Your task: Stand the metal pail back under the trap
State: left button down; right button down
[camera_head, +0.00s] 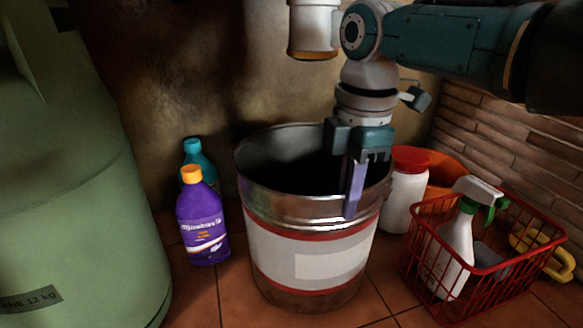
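The metal pail (270,250), with a white label between red bands, stands upright in the middle of the head view, seemingly on the tiled floor. A white cup-shaped fitting with a brass-coloured lower edge (313,30), which looks like the trap, hangs above and behind the pail. My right gripper (354,190) points down at the pail's front right rim. One purplish finger overlaps the rim there. The other finger is hidden, so I cannot tell whether they are closed on the wall. My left gripper is not in view.
A purple bottle (203,225) and a teal bottle (192,150) stand left of the pail. A white jar with a red lid (404,195), an orange bowl (445,165) and a red wire basket (480,270) crowd its right. A green gas cylinder (70,190) fills the left.

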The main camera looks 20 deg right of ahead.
jog(key=shift+f+b, duration=0.3)
jog(key=shift+f, duration=0.2)
jog(key=c, duration=1)
grip_release()
jog(key=shift+w, duration=0.1)
jog(key=shift+o, duration=0.2)
